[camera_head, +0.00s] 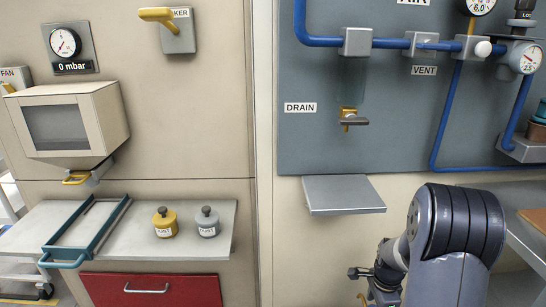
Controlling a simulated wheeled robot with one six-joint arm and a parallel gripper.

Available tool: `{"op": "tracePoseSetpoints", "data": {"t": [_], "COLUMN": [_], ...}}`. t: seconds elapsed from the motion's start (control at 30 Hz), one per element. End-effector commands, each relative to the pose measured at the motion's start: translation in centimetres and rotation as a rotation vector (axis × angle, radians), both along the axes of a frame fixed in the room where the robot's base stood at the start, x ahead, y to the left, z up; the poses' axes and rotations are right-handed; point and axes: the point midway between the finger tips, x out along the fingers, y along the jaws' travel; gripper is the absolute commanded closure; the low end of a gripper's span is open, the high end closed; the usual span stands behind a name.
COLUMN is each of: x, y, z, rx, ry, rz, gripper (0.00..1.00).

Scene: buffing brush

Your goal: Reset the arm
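My arm (450,235) stands folded at the lower right, with its large dark grey joint up front. My gripper (363,287) shows only in part, low beside the arm at the bottom edge of the picture. It is below the grey wall shelf (343,196) and apart from it. The fingers are small and cut off by the frame, so I cannot tell if they are open or shut. I see nothing clearly held.
A yellow pot (164,223) and a grey pot (207,223) stand on the left shelf (140,240), beside a teal frame (82,232). A red drawer (150,290) is below. Blue pipes (443,120) and a drain valve (353,119) are on the wall panel (300,70).

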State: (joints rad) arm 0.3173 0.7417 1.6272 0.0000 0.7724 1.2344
Motion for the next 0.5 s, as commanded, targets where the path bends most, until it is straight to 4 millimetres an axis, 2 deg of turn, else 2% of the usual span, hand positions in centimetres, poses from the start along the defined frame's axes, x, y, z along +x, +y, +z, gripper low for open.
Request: {"op": "tracePoseSetpoints", "data": {"t": [0.1,0.5], "x": [-0.04,-0.01], "y": [0.02,0.00], "z": [-0.96,-0.77], "rx": [0.001,0.000], "ry": [0.002,0.000], "rz": [0.000,0.014], "gripper": [0.25,0.25]}}
